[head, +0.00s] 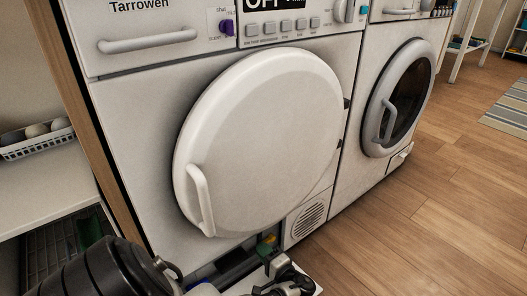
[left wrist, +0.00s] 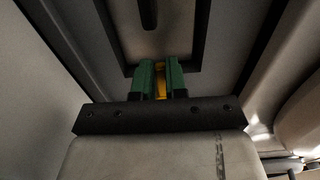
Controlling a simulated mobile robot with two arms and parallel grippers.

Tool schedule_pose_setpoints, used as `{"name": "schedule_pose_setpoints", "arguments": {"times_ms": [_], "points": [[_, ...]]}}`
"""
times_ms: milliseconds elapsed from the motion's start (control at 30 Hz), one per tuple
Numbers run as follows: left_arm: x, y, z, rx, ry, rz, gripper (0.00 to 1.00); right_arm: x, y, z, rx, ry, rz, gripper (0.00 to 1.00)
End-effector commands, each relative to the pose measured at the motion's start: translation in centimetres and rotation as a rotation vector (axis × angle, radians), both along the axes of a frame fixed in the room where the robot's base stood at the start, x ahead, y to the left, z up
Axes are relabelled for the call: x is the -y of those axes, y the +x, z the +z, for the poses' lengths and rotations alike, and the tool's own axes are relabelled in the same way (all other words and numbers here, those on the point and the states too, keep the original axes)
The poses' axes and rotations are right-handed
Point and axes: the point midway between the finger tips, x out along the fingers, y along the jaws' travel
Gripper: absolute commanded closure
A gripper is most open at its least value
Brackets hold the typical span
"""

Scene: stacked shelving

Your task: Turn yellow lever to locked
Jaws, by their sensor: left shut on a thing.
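The yellow lever (head: 272,239) shows as a small patch low on the white front-loading machine, beside the vent grille. In the left wrist view, the lever (left wrist: 160,80) is a narrow yellow strip between the two green fingers. My left gripper (head: 264,248) reaches into the dark recess at the machine's foot. In the left wrist view my left gripper (left wrist: 160,78) is shut on the lever. The fingers hide most of the lever, and I cannot read any lock marking. My right gripper cannot be made out.
The machine's round white door (head: 265,140) is above the recess. A second machine with a dark glass door (head: 400,97) stands to the right. A shelf with a white basket (head: 38,140) is at left. Wooden floor (head: 430,220) is clear at right.

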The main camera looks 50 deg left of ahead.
Motion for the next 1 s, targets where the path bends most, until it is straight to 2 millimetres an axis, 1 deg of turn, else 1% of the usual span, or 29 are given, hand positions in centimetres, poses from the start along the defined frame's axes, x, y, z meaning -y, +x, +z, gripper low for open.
{"name": "schedule_pose_setpoints", "arguments": {"times_ms": [533, 567, 700, 733, 1000], "points": [[0.11, -0.06, -0.24, 0.025, -0.005, 0.0, 1.0, -0.02, 0.01, -0.22, 0.0, -0.001, 0.0, 0.77], [0.12, -0.06, -0.24, 0.025, -0.005, 0.0, 0.86, -0.02, 0.01, -0.22, 0.0, -0.001, 0.0, 0.77], [0.1, -0.04, -0.22, 0.024, -0.004, 0.0, 0.64, -0.02, 0.02, -0.22, 0.0, -0.001, 0.0, 0.77], [0.09, -0.04, -0.21, 0.024, -0.004, 0.0, 0.62, -0.02, 0.02, -0.22, 0.0, -0.001, 0.0, 0.77], [0.02, -0.01, -0.16, 0.024, -0.003, 0.0, 0.62, -0.02, 0.05, -0.22, -0.001, -0.001, -0.001, 0.77]]}}
